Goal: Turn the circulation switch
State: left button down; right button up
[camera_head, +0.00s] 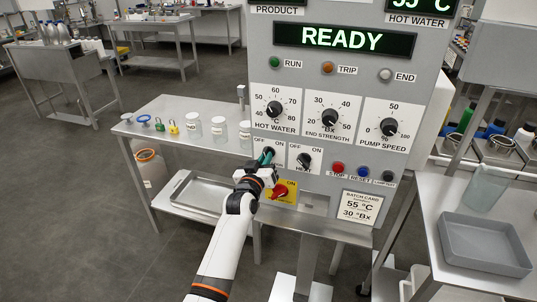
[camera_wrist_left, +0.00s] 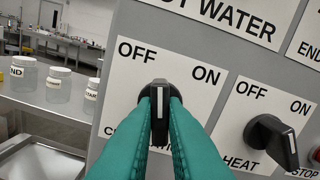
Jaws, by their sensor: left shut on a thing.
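The circulation switch is a black rotary knob on a white plate marked OFF and ON, left of the HEAT switch (camera_head: 304,160). In the left wrist view the circulation switch (camera_wrist_left: 160,98) has its white-marked handle pointing up between the two words. The teal fingers of my left gripper (camera_head: 266,157) are shut on both sides of this handle. In the head view the fingers and wrist hide most of the switch. In the left wrist view the fingers hide part of the lower lettering on its plate. My right gripper is not in view.
STOP (camera_head: 338,168) and RESET (camera_head: 362,172) buttons are to the right. The display (camera_head: 343,40) reads READY. Lidded jars (camera_head: 219,128) stand on the left table. A grey tray (camera_head: 485,245) is at right.

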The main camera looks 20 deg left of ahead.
pick_arm(q)
jog(key=shift+f+n, duration=0.1)
jog(key=shift+n, duration=0.9)
jog(key=shift+n+p, duration=0.5)
jog(key=shift+n, duration=1.2)
jog(key=c, duration=1.4)
grip_release()
